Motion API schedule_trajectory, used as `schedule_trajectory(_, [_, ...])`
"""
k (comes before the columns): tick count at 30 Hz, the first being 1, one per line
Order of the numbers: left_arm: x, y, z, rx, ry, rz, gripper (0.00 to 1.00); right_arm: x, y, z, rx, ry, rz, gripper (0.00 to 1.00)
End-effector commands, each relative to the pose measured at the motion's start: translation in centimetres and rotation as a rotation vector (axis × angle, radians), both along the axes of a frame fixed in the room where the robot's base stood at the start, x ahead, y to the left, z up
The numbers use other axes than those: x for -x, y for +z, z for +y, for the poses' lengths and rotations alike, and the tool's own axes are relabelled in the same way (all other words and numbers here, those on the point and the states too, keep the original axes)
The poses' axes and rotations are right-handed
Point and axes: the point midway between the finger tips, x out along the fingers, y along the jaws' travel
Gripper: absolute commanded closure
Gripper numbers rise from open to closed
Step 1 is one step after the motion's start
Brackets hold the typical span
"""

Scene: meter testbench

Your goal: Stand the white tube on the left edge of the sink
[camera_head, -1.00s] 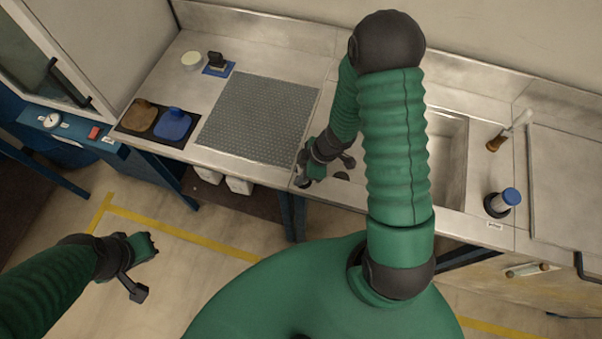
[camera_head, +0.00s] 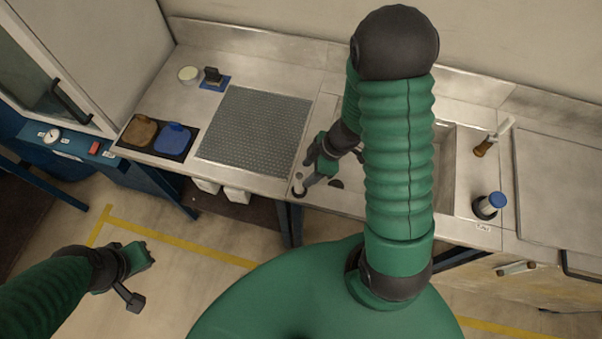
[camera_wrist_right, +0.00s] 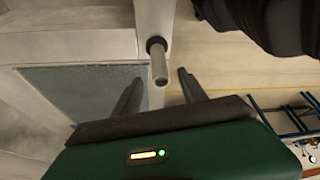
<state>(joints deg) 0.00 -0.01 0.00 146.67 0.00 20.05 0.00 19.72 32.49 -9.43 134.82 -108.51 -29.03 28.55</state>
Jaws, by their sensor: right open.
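The white tube (camera_head: 299,182) stands upright on the metal rim at the left edge of the sink (camera_head: 447,165), near the counter's front edge. In the right wrist view the pale tube (camera_wrist_right: 159,68) rises from a dark ring toward the camera. My right gripper (camera_head: 308,181) is open beside the tube in the head view. In the wrist view its two fingers (camera_wrist_right: 158,88) are spread with a gap on each side of the tube's end. My left gripper (camera_head: 143,275) hangs over the floor at the left, away from the counter; its finger opening is unclear.
A grey textured mat (camera_head: 254,130) lies left of the tube. A black tray (camera_head: 157,137) with brown and blue pieces is further left. My right arm hides much of the sink.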

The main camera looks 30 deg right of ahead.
Motion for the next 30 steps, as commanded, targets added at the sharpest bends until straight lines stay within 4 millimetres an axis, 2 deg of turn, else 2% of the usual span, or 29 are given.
schedule_trajectory(1, [0.0, 0.6, 0.0, 0.000, 0.000, 0.000, 1.00, 0.1, 1.1, -0.3, 0.001, 0.000, -0.001, 0.50])
schedule_trajectory(5, [0.0, 0.9, 0.0, 0.000, 0.000, 0.000, 1.00, 0.1, 2.0, -0.7, 0.004, -0.008, -0.006, 0.50])
schedule_trajectory(8, [0.0, 0.8, 0.0, 0.000, 0.000, 0.000, 1.00, -1.9, 3.0, -0.9, 0.044, -0.081, -0.063, 0.50])
schedule_trajectory(12, [0.0, 0.8, 0.0, 0.000, 0.000, 0.000, 1.00, -5.8, 6.7, -1.8, 0.155, -0.336, -0.178, 0.50])
schedule_trajectory(14, [0.0, 0.8, 0.0, 0.000, 0.000, 0.000, 1.00, -6.1, 8.3, -1.9, 0.191, -0.474, -0.189, 0.50])
schedule_trajectory(17, [0.0, 0.8, 0.0, 0.000, 0.000, 0.000, 1.00, -4.3, 10.3, -0.8, 0.204, -0.684, -0.137, 0.50])
schedule_trajectory(21, [0.0, 0.7, 0.0, 0.000, 0.000, 0.000, 1.00, -0.2, 11.3, 3.2, 0.148, -0.877, 0.018, 0.50])
schedule_trajectory(24, [0.0, 0.8, 0.0, 0.000, 0.000, 0.000, 1.00, 1.8, 11.6, 5.6, 0.101, -0.938, 0.107, 0.50])
schedule_trajectory(27, [0.0, 0.8, 0.0, 0.000, 0.000, 0.000, 1.00, 2.6, 11.6, 6.7, 0.079, -0.962, 0.149, 0.50])
schedule_trajectory(30, [0.0, 0.8, 0.0, 0.000, 0.000, 0.000, 1.00, 2.7, 11.6, 6.7, 0.077, -0.965, 0.153, 0.50])
